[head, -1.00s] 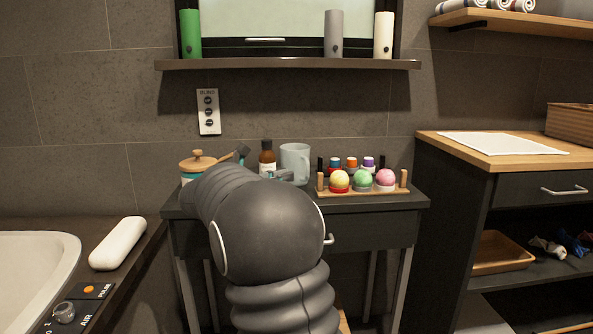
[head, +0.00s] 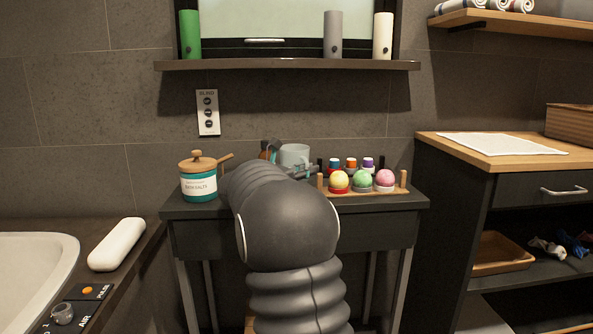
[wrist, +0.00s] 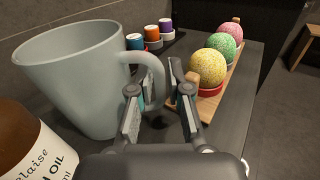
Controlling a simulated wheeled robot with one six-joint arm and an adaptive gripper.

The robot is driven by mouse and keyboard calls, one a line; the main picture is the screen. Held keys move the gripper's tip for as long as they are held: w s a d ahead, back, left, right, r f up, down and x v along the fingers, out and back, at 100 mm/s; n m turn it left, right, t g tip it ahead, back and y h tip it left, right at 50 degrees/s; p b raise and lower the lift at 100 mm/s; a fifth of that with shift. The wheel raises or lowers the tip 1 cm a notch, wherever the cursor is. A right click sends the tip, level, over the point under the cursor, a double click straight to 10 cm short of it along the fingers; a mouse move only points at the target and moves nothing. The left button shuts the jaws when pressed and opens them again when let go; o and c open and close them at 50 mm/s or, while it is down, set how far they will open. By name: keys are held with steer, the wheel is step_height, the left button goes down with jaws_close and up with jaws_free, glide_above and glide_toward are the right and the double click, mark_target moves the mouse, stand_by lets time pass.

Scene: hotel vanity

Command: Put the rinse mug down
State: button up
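The rinse mug (wrist: 85,75) is a pale grey-blue cup with a loop handle, large at the left of the wrist view. It stands upright on the dark vanity top; in the head view the mug (head: 294,153) is partly hidden by my arm and gripper. My gripper (wrist: 155,92) is at the mug's handle side. Its two fingers are apart, with the handle reaching in between their tips. A gap shows beside the handle, and I see no firm grip on it. In the head view my gripper (head: 305,171) is mostly hidden by my arm.
A brown oil bottle (wrist: 28,145) stands close beside the mug. A wooden rack with bath bombs (wrist: 208,68) and several small capped bottles (wrist: 153,36) stand to the right. A bath salts jar (head: 199,182) with a wooden lid is at the vanity's left.

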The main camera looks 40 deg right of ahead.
jaws_close()
steer(key=shift+r, duration=0.1)
